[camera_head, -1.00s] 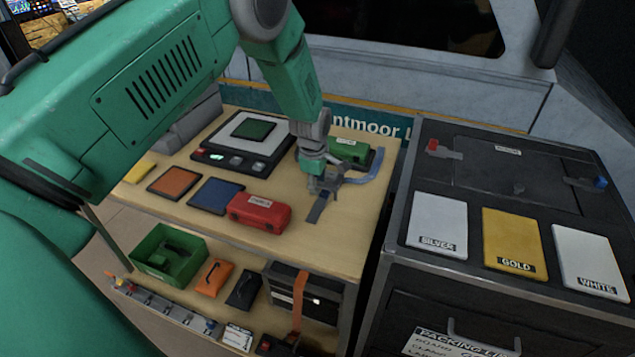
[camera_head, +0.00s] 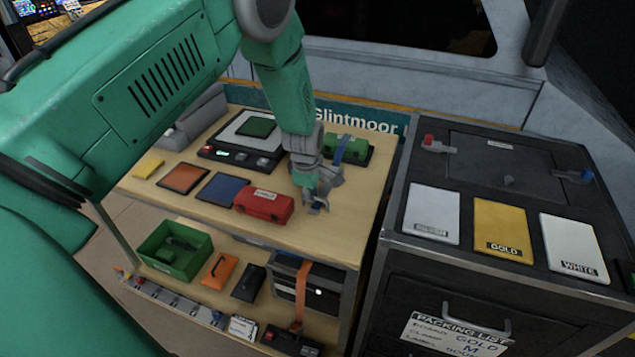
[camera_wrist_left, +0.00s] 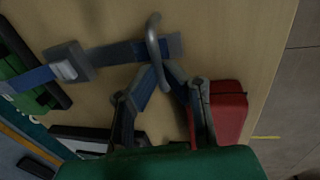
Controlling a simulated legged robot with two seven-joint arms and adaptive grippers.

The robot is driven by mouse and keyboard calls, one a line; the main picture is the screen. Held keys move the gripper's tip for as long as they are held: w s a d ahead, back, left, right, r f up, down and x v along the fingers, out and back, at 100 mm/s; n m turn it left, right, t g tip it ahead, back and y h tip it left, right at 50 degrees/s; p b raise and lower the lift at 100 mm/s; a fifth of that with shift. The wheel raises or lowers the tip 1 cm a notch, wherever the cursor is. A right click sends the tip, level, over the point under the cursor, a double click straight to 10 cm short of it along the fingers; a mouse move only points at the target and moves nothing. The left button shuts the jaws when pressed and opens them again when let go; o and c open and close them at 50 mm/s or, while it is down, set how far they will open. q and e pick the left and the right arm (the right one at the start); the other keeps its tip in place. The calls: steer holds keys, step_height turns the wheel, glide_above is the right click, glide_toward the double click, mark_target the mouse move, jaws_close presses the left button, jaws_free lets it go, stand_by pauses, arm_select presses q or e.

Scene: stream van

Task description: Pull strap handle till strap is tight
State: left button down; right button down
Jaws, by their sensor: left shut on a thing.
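A blue strap (camera_head: 341,151) lies across the top of a green case (camera_head: 358,147) on a dark base at the back right of the table. In the left wrist view the strap (camera_wrist_left: 118,53) runs fairly straight from the green case (camera_wrist_left: 25,88) through a grey buckle (camera_wrist_left: 68,64) to a grey loop handle (camera_wrist_left: 153,42). My left gripper (camera_head: 318,206) is low over the table in front of the case. In the wrist view its fingers (camera_wrist_left: 158,72) meet at the handle's lower end and are shut on it. My right gripper is not in view.
A red case (camera_head: 263,205) stands close to the left of my left gripper. Blue (camera_head: 221,188) and orange (camera_head: 184,178) pads lie further left. Bare tabletop (camera_head: 335,235) lies in front. A dark cabinet (camera_head: 395,255) stands to the right.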

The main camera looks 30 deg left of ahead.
arm_select(q)
steer(key=shift+s+a, duration=0.15)
steer(key=shift+a, duration=0.1)
steer(key=c, duration=1.6)
jaws_free()
steer(key=shift+a, duration=0.1)
steer(key=shift+c, duration=0.2)
steer(key=shift+w+a+f, duration=0.2)
steer(key=shift+w, duration=0.1)
steer(key=shift+r, duration=0.15)
step_height(320, 180, up, 11)
steer(key=s, duration=0.2)
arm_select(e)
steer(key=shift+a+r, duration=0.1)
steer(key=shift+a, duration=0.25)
arm_select(q)
steer(key=shift+s+d+r, duration=0.1)
steer(key=shift+d+r, duration=0.05)
steer(key=shift+d, duration=0.15)
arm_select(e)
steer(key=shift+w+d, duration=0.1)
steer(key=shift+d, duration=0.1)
